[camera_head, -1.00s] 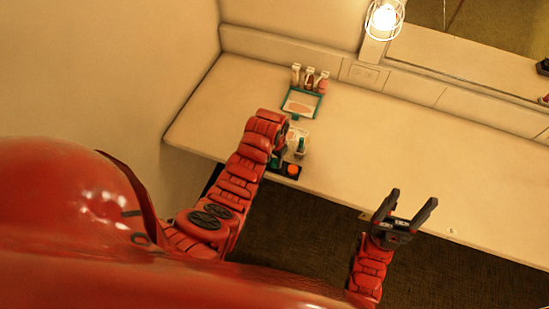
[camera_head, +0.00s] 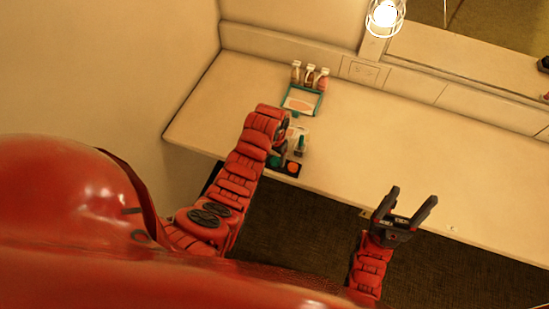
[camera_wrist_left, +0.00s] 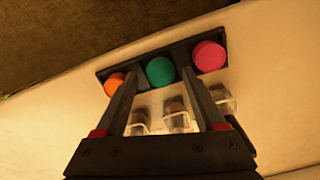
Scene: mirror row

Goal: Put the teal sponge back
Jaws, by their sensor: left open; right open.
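The teal sponge (camera_wrist_left: 160,71) is round and sits in the middle of a black tray (camera_wrist_left: 144,59), between an orange sponge (camera_wrist_left: 115,84) and a pink sponge (camera_wrist_left: 208,56), in the left wrist view. My left gripper (camera_wrist_left: 160,76) is open, its fingertips on either side of the teal sponge; I cannot tell whether they touch it. In the head view the teal sponge (camera_head: 275,161) shows partly beside my left gripper (camera_head: 284,157), and the arm hides the pink one. My right gripper (camera_head: 406,210) is open and empty near the counter's front edge.
Clear containers (camera_wrist_left: 178,121) stand just beside the tray. A teal-rimmed tray (camera_head: 302,99) and several small bottles (camera_head: 310,77) stand further back on the counter (camera_head: 420,155). The counter's right part is largely clear. A caged lamp (camera_head: 385,15) is at the wall.

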